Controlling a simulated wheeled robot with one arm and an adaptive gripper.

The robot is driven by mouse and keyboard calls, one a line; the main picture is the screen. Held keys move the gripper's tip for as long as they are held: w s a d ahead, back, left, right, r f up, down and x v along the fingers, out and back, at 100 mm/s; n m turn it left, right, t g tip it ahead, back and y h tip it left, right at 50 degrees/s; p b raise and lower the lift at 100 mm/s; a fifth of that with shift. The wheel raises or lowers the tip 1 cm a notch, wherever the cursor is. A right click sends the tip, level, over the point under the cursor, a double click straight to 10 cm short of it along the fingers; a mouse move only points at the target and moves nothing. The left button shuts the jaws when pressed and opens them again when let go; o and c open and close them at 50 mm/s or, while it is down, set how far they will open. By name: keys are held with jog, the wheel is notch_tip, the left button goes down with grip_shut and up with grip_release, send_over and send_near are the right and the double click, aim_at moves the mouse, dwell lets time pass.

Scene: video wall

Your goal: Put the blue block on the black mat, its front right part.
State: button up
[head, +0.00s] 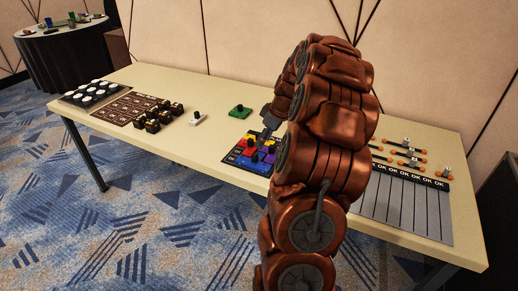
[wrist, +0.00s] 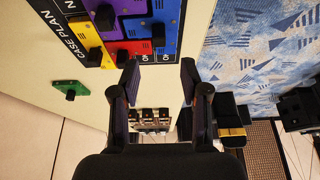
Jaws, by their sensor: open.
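The black mat (head: 233,160) lies on the table in the head view, with red, yellow, purple and blue areas on it. In the wrist view the black mat (wrist: 48,14) shows at the top, with part of its title readable. Blue (wrist: 168,22), which looks like the blue block, shows there beside purple and red pieces with black knobs; its exact outline is unclear. My gripper (wrist: 160,66) is open and has nothing between its fingers. In the head view my arm hides part of the mat and most of the gripper.
Several black blocks (head: 160,120) and a tray of white discs (head: 90,92) are farther left.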

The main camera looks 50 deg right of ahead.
jog(key=s+a+r+g+y, duration=0.1)
jog(key=s+a+r+g, duration=0.15)
jog(key=a, duration=1.05)
jog(key=s+a+r+g, duration=0.1)
jog(key=s+a+r, duration=0.2)
jog(key=a, duration=1)
jog(key=s+a+f+m+g+h, duration=0.1)
jog(key=s+a, duration=0.5)
jog(key=s, duration=0.4)
jog(key=s+a+f+m+g+h, duration=0.1)
jog(key=s+a+f+m, duration=0.1)
jog(key=s+a, duration=0.4)
jog(key=s, duration=0.5)
jog(key=shift+s+a+g, duration=0.2)
jog(key=shift+g, duration=0.15)
jog(key=shift+r, duration=0.15)
